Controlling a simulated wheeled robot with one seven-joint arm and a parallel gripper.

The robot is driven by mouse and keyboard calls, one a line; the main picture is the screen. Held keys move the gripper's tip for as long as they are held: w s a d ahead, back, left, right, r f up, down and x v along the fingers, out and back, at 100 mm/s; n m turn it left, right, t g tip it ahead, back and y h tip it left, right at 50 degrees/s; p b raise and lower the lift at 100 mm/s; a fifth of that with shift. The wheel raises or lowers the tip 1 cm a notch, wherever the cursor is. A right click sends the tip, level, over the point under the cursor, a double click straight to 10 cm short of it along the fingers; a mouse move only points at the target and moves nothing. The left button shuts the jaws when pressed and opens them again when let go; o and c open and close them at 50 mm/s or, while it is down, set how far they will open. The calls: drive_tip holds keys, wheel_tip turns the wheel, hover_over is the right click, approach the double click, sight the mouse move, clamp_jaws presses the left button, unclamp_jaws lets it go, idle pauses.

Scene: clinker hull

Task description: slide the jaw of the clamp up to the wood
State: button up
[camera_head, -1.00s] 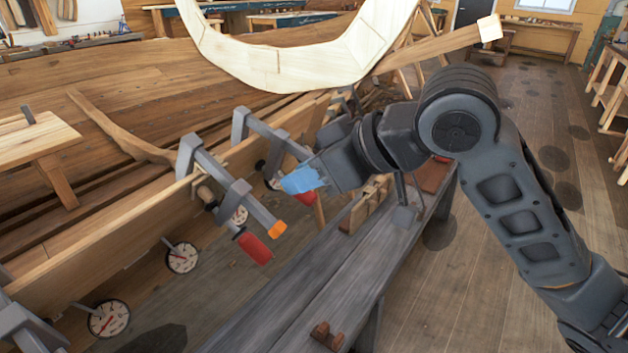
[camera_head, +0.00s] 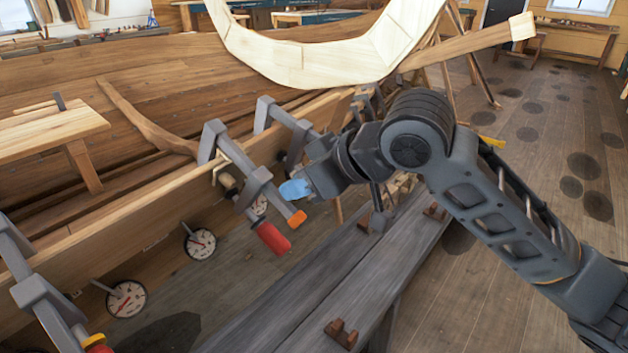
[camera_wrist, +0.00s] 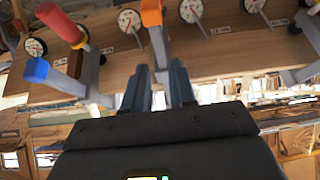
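A grey clamp (camera_head: 262,182) with an orange bar end and red handle hangs on the long plank (camera_head: 110,222). Its sliding jaw (camera_head: 248,190) sits partway down the bar; whether it touches the wood is unclear. My gripper (camera_head: 293,188), with blue fingers, is just right of the bar, above the orange end. In the wrist view my gripper (camera_wrist: 160,68) has its two fingers apart, pointing at the bar of the orange-tipped clamp (camera_wrist: 158,42). I cannot tell whether they touch it. The handle of this clamp is not clear there.
Another clamp (camera_head: 38,288) stands at lower left, and a further one (camera_head: 283,118) is partly hidden behind my gripper. A blue-tipped clamp (camera_wrist: 36,71) is left in the wrist view. Dials (camera_head: 200,244) line the plank. A grey bench (camera_head: 350,265) runs below my arm.

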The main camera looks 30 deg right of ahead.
sight(269, 179)
drive_tip(key=shift+b+x, duration=0.75)
drive_tip(key=shift+x, duration=1.95)
drive_tip(key=shift+c, duration=0.4)
drive_tip(key=shift+w+a+r+p, duration=0.2)
drive_tip(key=shift+w+p, duration=0.1)
drive_tip(key=shift+w, duration=0.25)
drive_tip(key=shift+w+a+r+p, duration=0.4)
drive_tip(key=shift+w+r+p, duration=0.3)
drive_tip(key=shift+w+p, duration=0.1)
drive_tip(key=shift+s, duration=0.15)
drive_tip(key=shift+s+d+f, duration=0.2)
drive_tip(key=shift+s+d, duration=0.05)
drive_tip(key=shift+s, duration=0.2)
drive_tip(key=shift+o, duration=0.4)
drive_tip(key=shift+o, duration=0.8)
